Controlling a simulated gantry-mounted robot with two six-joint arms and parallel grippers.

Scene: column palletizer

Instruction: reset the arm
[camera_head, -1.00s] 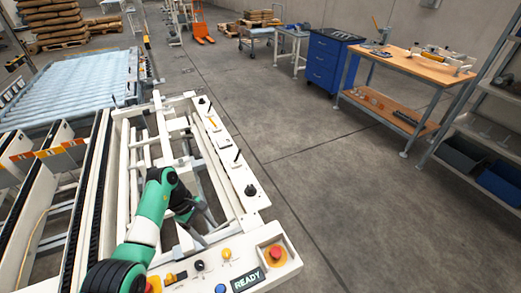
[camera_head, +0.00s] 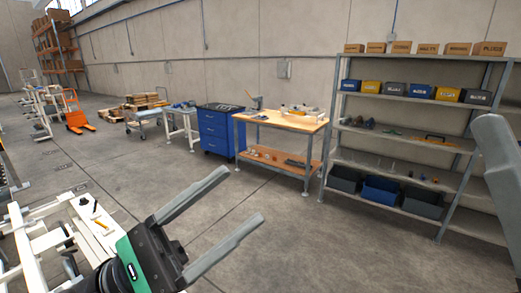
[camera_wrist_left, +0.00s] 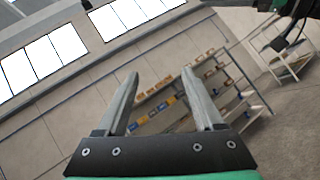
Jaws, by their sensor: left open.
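My left arm comes in from the lower left in the head view. Its gripper (camera_head: 244,196) is open and empty, with two long grey fingers pointing up and right over bare floor. In the left wrist view the same gripper (camera_wrist_left: 160,85) shows its fingers spread apart, with nothing between them. A grey piece (camera_head: 500,180) at the right edge of the head view looks like a finger of my right gripper. The rest of that gripper is cut off, so its opening cannot be told.
A white machine frame (camera_head: 62,228) lies beside my left arm. A shelf rack (camera_head: 338,125) with bins and boxes, a wooden workbench (camera_head: 285,118) and a blue drawer cabinet (camera_head: 215,132) stand further back. The concrete floor (camera_head: 310,245) between is clear.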

